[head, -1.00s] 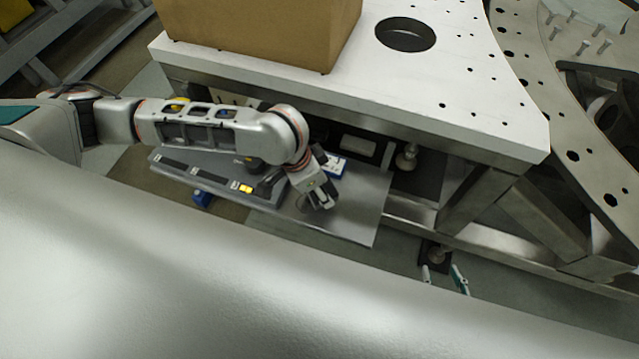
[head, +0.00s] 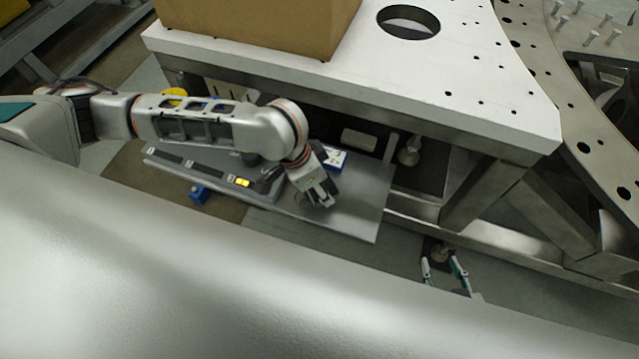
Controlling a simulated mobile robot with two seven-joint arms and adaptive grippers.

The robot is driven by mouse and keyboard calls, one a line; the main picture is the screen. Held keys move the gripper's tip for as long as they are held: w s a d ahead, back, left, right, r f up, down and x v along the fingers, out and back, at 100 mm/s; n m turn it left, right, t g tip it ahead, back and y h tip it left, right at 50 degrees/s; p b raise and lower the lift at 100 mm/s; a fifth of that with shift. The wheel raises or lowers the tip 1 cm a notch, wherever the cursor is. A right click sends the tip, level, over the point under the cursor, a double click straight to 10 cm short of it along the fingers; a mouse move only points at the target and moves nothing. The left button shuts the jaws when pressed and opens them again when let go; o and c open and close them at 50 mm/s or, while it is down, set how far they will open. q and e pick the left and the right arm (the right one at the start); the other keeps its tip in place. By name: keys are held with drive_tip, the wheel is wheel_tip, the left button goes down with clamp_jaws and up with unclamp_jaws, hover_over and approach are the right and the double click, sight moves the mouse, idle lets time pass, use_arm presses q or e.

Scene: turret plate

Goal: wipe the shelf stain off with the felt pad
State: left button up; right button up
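The grey metal shelf (head: 352,218) sits low under the white plate table. My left gripper (head: 323,199) points down at the shelf's right part, close to its surface. Its fingertips are small and partly hidden, so I cannot tell if it is open or holds anything. A faint dark mark shows on the shelf just left of the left gripper; I cannot tell if it is the stain. I cannot make out the felt pad. My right gripper (head: 446,272) is in front of the table frame, right of the shelf, with its two fingers apart and nothing between them.
A blue and white box (head: 337,158) stands behind the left gripper. The white plate table (head: 440,75) overhangs the shelf's back and carries a cardboard box (head: 255,25). The shelf's front right is clear.

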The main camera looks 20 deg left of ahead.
use_arm(q)
drive_tip(key=shift+f, duration=0.4)
drive_tip(key=shift+f, duration=0.6)
